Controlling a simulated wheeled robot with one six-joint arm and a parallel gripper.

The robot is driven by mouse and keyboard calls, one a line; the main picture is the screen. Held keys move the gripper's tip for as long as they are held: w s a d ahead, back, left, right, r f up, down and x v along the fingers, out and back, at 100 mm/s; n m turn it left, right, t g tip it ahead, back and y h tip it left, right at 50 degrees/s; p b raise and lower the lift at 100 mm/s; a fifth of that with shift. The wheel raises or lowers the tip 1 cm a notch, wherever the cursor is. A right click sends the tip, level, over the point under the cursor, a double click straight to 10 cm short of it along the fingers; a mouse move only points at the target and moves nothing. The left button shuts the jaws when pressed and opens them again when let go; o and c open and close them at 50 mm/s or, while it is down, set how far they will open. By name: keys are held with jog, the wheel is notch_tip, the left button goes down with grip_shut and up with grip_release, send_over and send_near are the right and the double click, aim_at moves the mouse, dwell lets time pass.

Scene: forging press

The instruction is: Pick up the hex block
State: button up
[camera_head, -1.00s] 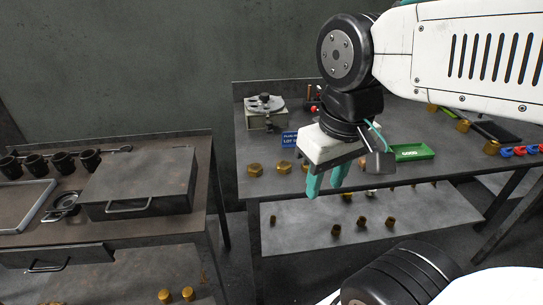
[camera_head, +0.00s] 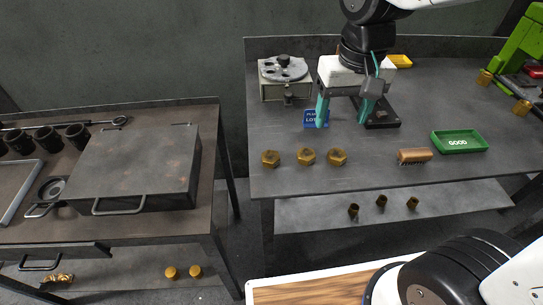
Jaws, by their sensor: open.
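Three brass hex blocks sit in a row near the front of the grey table: a left one (camera_head: 270,158), a middle one (camera_head: 305,156) and a right one (camera_head: 337,157). My gripper (camera_head: 344,117) has two teal fingers, spread open with nothing between them. It points down over the table, and in the picture its fingertips show above and behind the middle and right hex blocks. It is apart from all three blocks. I cannot tell exactly how high the tips are above the table.
A blue sign (camera_head: 312,119) stands beside the left finger, partly covered. A black stand (camera_head: 384,115) is behind the right finger. A brass cylinder (camera_head: 414,155) and green GOOD tray (camera_head: 460,141) lie to the right. A rotary fixture (camera_head: 285,73) stands at back left.

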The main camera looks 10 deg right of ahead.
send_near(271, 156)
jog(key=shift+s+d+f+g, duration=0.1)
jog(key=shift+f+g, duration=0.05)
jog(key=shift+g, duration=0.15)
jog(key=f, duration=0.8)
jog(key=shift+w+a+f, duration=0.2)
jog(key=shift+w+a, duration=0.1)
jog(key=c, duration=1.3)
jog(key=shift+o, duration=0.2)
jog(key=shift+r, duration=0.1)
